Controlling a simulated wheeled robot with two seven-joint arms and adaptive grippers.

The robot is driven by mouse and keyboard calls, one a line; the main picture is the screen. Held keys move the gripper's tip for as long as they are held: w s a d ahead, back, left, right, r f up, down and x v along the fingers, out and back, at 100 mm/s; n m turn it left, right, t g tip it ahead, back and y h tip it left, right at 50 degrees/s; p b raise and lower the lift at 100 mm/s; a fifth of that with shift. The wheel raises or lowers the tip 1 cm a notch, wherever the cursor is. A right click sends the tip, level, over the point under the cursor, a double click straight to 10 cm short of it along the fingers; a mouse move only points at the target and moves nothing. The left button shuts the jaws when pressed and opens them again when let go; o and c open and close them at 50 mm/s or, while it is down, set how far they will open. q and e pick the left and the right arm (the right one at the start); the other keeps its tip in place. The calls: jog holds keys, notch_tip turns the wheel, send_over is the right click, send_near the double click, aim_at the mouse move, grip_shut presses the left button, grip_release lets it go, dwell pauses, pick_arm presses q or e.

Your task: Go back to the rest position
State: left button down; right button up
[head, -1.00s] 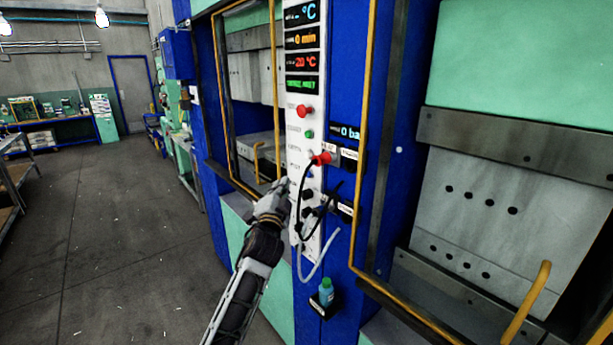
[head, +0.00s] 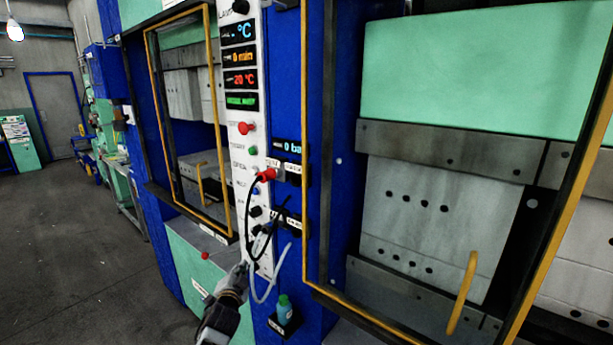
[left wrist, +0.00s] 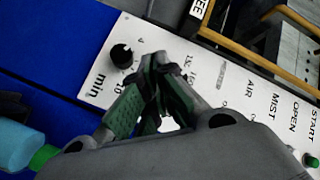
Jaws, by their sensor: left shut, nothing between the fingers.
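My left gripper (head: 240,272) is at the lower end of the white control panel (head: 243,150), low in the head view. In the left wrist view its green-padded fingers (left wrist: 160,112) are closed together with nothing between them, in front of the panel with its black knob (left wrist: 121,55). I cannot tell if the fingertips touch the panel. My right gripper is in neither view.
A blue press with open frames edged by yellow bars (head: 307,150) stands close ahead. A red connector with a black cable (head: 267,175) and a pale hose hang by the panel. A teal bottle (head: 284,308) sits in a small holder. Floor (head: 70,250) is clear at left.

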pick_arm(q)
jog(key=s+f+n+g, duration=0.15)
jog(key=s+f, duration=0.25)
jog(key=f, duration=0.8)
jog(key=s+f+g, duration=0.3)
jog(key=f, duration=0.8)
jog(key=s+f+n+g, duration=0.1)
jog(key=s+f+g, duration=0.1)
jog(key=s+f, duration=0.75)
jog(key=s+f+n+g, duration=0.1)
jog(key=s+f+g, duration=0.1)
jog(key=s+f, duration=0.75)
jog(key=s+a+f+n+g, duration=0.1)
jog(key=s+f+g, duration=0.1)
jog(key=s+f, duration=0.5)
jog(key=s+a+f+n+g, duration=0.1)
jog(key=s+f, duration=0.7)
jog(key=s, duration=1.2)
jog(key=s+a+f+n+g, duration=0.1)
jog(key=s+f+g, duration=0.3)
jog(key=s, duration=0.9)
notch_tip(320, 180, down, 4)
jog(key=shift+s+a+r+n+h, duration=0.2)
jog(key=shift+a+n+h, duration=0.2)
jog(key=shift+a, duration=0.25)
jog(key=shift+w, duration=0.1)
